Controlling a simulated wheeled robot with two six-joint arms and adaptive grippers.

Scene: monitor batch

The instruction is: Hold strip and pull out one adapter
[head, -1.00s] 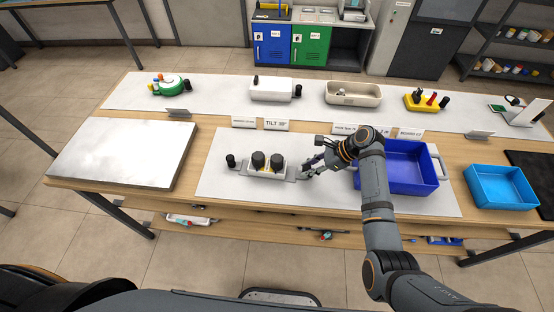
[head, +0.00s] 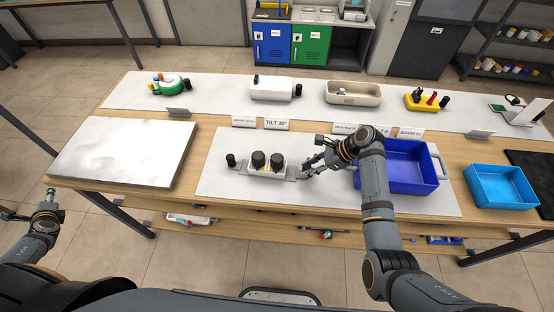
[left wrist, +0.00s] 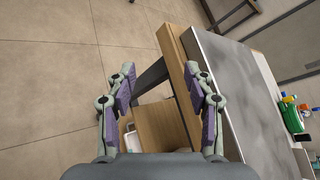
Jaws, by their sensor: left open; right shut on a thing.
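The power strip (head: 292,171) lies on the white mat (head: 225,187) in the middle of the table, a pale bar with grey end plates. Two dark round adapters (head: 258,159) (head: 277,162) stand upright on it side by side. A smaller black knob-like piece (head: 231,160) stands at its left end. My right gripper (head: 304,170) is shut on the strip's right end; its fingertips are small in view. My left gripper (head: 6,213) is at the far left edge, away from the strip. In the left wrist view it is open and empty (left wrist: 163,90), above floor and table edge.
A deep blue bin (head: 436,184) stands right of the strip, partly behind my right arm, with a light blue tray (head: 502,187) further right. A grey metal plate (head: 122,153) covers the table's left. Several other items line the back mat (head: 222,100).

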